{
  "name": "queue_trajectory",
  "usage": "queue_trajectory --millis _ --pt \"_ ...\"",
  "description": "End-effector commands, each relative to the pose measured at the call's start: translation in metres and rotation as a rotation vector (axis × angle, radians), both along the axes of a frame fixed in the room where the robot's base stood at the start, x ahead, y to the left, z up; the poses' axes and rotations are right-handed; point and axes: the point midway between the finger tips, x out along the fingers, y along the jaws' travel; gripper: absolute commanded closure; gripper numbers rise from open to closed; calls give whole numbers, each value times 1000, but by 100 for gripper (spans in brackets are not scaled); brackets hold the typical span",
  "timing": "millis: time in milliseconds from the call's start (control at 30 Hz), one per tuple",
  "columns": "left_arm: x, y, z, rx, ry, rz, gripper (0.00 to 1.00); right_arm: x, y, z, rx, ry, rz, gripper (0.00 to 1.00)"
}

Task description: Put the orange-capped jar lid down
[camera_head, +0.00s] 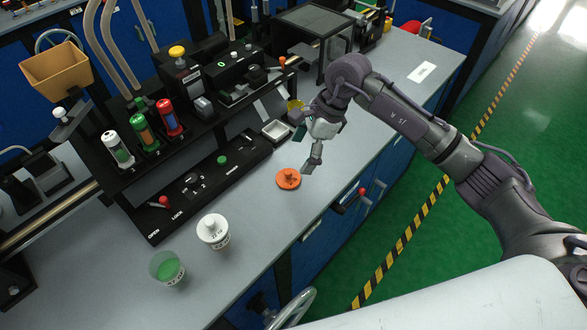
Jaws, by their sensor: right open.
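The orange lid (288,178) lies flat on the grey bench top, with a small knob on its upper side. My right gripper (307,154) is just above and to the right of the lid. Its fingers are open and hold nothing; whether a fingertip touches the lid is hard to tell. An open clear jar with green contents (166,268) stands at the bench's front left. A jar with a white lid (213,232) stands beside it. My left gripper is not in view.
A black control panel (208,185) with knobs and a red lever lies behind the jars. A small white tray (277,131) sits behind the lid. Red, green and white cylinders (169,118) stand on a rack. The bench (265,215) is clear between the lid and white-lidded jar.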

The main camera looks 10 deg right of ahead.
Motion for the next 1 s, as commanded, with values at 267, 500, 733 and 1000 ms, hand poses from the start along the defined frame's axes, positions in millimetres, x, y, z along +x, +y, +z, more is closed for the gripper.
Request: queue_trajectory --millis 267,500,733,1000 --pt "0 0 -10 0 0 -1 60 -1 -12 30 0 1 1 11" --pt "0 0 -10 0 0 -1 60 -1 -14 34 1 0 1 11" --pt "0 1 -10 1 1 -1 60 -1 -13 33 1 1 0 11" --pt "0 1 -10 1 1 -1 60 -13 33 33 196 10 -9 11"
